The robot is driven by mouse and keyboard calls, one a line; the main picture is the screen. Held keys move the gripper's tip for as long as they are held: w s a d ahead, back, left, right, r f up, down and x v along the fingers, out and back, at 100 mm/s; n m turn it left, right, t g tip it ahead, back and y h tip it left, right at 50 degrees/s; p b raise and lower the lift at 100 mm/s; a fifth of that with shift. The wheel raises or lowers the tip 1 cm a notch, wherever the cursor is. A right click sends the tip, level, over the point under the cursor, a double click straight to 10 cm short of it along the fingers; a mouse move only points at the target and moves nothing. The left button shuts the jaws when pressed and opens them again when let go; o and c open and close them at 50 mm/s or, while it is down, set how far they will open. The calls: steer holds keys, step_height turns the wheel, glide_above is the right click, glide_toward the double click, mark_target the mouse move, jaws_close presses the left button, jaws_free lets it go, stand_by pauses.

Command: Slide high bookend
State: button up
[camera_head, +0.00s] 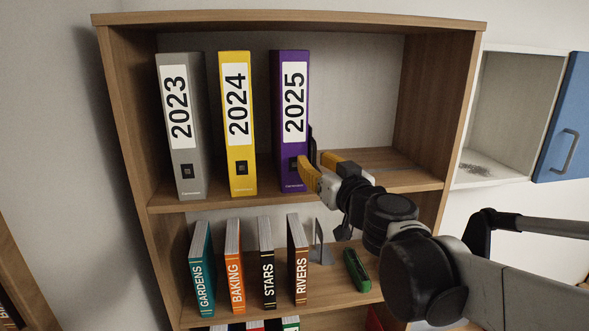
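A dark upright plate (312,141), which looks like the high bookend, stands on the upper shelf just right of the purple 2025 binder (293,150). Its lower part is hidden behind my gripper. My gripper (322,168) is at the upper shelf, with its yellow fingers spread apart. The left finger is in front of the binder's lower right edge and the plate. The other finger is farther right and back. I cannot tell whether either finger touches the plate.
Grey 2023 (180,125) and yellow 2024 (238,125) binders stand spaced apart to the left. The upper shelf (410,180) is largely clear at right, with a dark strip or slot. Below are several books, a grey bookend (321,250) and a green object (357,270). A blue-doored cabinet (568,120) is at right.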

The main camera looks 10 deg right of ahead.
steer(key=v, duration=1.1)
steer(key=shift+s, duration=0.35)
steer(key=shift+d, duration=0.1)
steer(key=s+a+f+g+b, duration=0.2)
steer(key=f+b, duration=0.5)
steer(key=f, duration=0.4)
steer(key=s+a+f+n+g+y+b, duration=0.1)
steer(key=s+f+g+b, duration=0.1)
steer(key=f+b, duration=0.8)
steer(key=s+a+f+g+b, duration=0.25)
steer(key=f+b, duration=0.25)
steer(key=f, duration=0.8)
steer(key=s+d+f+m+g+h+b, duration=0.1)
steer(key=s+d+f+b, duration=0.1)
steer(key=f+b, duration=0.3)
steer(key=s+d+f+m+g+h+b, duration=0.1)
steer(key=s+d+f+h+b, duration=0.1)
steer(key=f, duration=1)
steer(key=s+d+f+m+g+h+b, duration=0.1)
steer(key=s+d+f+b, duration=0.3)
steer(key=f+b, duration=0.4)
steer(key=shift+d+f+m+g+h+b, duration=0.3)
steer(key=shift+d+f+g+h+b, duration=0.1)
steer(key=shift+d+f+g+h, duration=0.2)
steer(key=shift+a, duration=0.15)
